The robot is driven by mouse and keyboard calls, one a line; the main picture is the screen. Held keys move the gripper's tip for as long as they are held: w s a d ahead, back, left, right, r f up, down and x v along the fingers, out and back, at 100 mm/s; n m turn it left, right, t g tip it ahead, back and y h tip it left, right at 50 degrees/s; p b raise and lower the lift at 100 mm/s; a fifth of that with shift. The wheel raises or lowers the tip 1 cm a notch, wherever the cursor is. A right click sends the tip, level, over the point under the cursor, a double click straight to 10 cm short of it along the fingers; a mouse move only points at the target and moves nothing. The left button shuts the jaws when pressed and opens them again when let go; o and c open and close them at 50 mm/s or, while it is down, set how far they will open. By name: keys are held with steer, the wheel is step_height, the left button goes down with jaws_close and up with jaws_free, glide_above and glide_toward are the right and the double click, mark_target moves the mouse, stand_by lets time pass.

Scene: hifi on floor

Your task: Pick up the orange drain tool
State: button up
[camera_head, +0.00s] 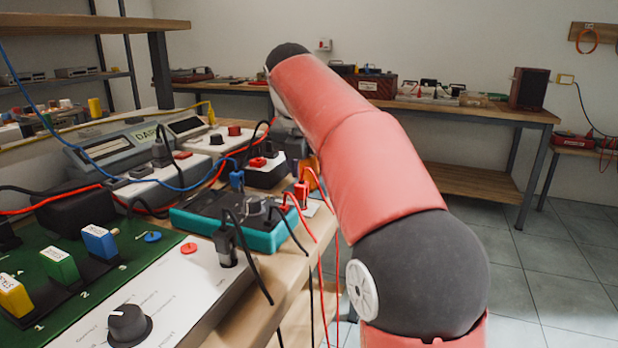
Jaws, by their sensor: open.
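I cannot make out an orange drain tool for certain in the head view. A thin orange strip (318,185) curves beside the red plugs at the table edge, partly behind my arm, but I cannot tell whether it is a tool or a cable. My red and dark grey arm rises from the lower right and bends over at the top, left of centre.
The wooden table on the left holds a teal meter (215,222), a green panel (75,265), a grey device (110,148) and several loose cables. Red and black leads hang over its edge. A back bench (480,112) carries boxes. Tiled floor (560,255) is clear at right.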

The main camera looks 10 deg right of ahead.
steer(key=shift+w+d+f, duration=0.1)
steer(key=shift+f, duration=0.25)
steer(key=c, duration=1)
steer(key=shift+c, duration=0.2)
steer(key=shift+r, duration=0.15)
